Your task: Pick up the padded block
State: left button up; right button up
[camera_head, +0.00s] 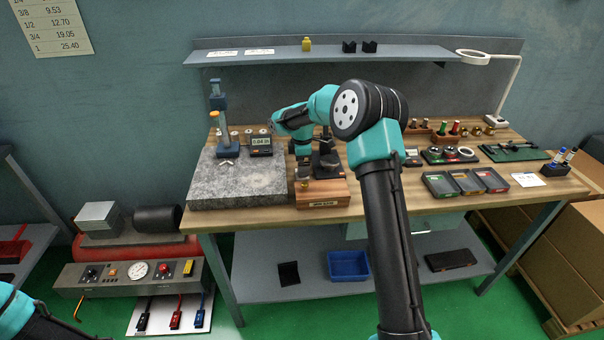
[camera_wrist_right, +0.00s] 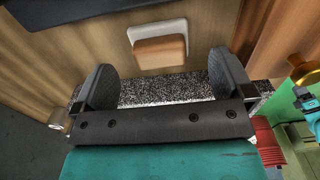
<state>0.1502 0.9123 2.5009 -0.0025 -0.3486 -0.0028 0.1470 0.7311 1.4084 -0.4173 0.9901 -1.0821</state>
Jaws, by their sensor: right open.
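In the right wrist view, a small tan-brown block with a pale border (camera_wrist_right: 160,48) lies ahead of the fingers against a wood-coloured surface; it looks like the padded block. My right gripper (camera_wrist_right: 164,80) is open, one dark finger on each side, with nothing between the pads. The block is beyond the fingertips, roughly centred between them and apart from them. In the head view my right arm reaches over the bench and hides much of its gripper; I cannot pick out the block there. My left gripper is outside the head view; only part of that arm shows.
A granite plate (camera_head: 240,186) with a blue stand (camera_head: 219,117) lies left of my right wrist. A wooden box (camera_head: 322,200) sits at the bench's front edge below it. Several trays (camera_head: 467,183) stand to the right. A shelf (camera_head: 400,53) runs along the back.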

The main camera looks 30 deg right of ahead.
jog(key=shift+f, duration=1.85)
jog(key=shift+c, duration=0.5)
jog(key=c, duration=0.9)
